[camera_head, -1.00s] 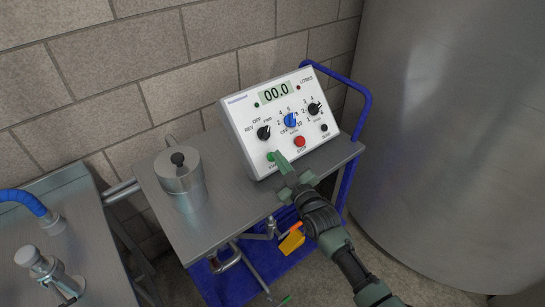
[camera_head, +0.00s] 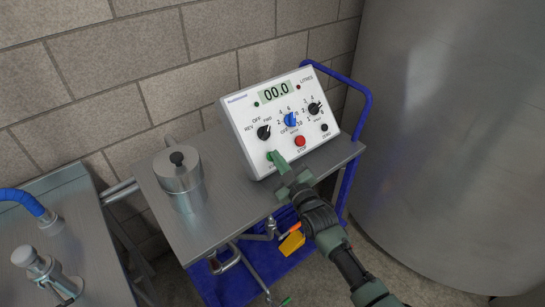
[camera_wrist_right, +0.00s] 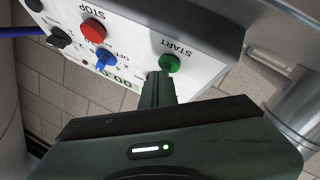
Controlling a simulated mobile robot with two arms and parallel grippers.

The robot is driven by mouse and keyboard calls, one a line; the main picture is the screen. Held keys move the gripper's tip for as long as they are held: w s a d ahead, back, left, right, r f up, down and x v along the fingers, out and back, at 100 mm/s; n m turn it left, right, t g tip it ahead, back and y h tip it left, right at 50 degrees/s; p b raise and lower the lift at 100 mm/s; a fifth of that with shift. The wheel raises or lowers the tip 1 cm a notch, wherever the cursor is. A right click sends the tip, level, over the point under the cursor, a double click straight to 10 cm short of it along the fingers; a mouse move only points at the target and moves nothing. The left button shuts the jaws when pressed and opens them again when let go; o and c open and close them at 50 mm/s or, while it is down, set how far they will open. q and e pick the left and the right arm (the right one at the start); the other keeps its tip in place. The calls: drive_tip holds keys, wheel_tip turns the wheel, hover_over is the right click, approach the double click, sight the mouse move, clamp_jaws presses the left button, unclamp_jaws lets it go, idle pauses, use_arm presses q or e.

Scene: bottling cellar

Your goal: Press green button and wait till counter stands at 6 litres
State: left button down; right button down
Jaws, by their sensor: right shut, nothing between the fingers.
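The white control box (camera_head: 245,125) stands on the steel top of the blue-framed cart. Its counter (camera_head: 275,93) reads 00.0. My left gripper is out of view.
A red STOP button (camera_head: 300,141) and several knobs, including a blue one (camera_head: 290,120), sit near the green button. A steel lidded pot (camera_head: 181,180) stands left on the cart top (camera_head: 225,215). A large steel tank (camera_head: 455,130) fills the right.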

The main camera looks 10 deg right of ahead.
drive_tip(key=shift+w+a+f, duration=0.1)
drive_tip(key=shift+w+f, duration=0.05)
drive_tip(key=shift+f, duration=0.1)
drive_tip(key=shift+r, duration=0.1)
idle(0.5)
drive_tip(key=shift+s+d+r+p, duration=0.35)
drive_tip(key=shift+s+r+p, duration=0.25)
drive_tip(key=shift+p, duration=0.2)
drive_tip(key=s+d+r+p, duration=0.1)
drive_tip(key=p, duration=0.1)
drive_tip(key=s+d+r+p, duration=0.1)
drive_tip(key=s+r+p, duration=0.1)
drive_tip(key=p, duration=0.1)
drive_tip(key=shift+s+r, duration=0.1)
idle(0.7)
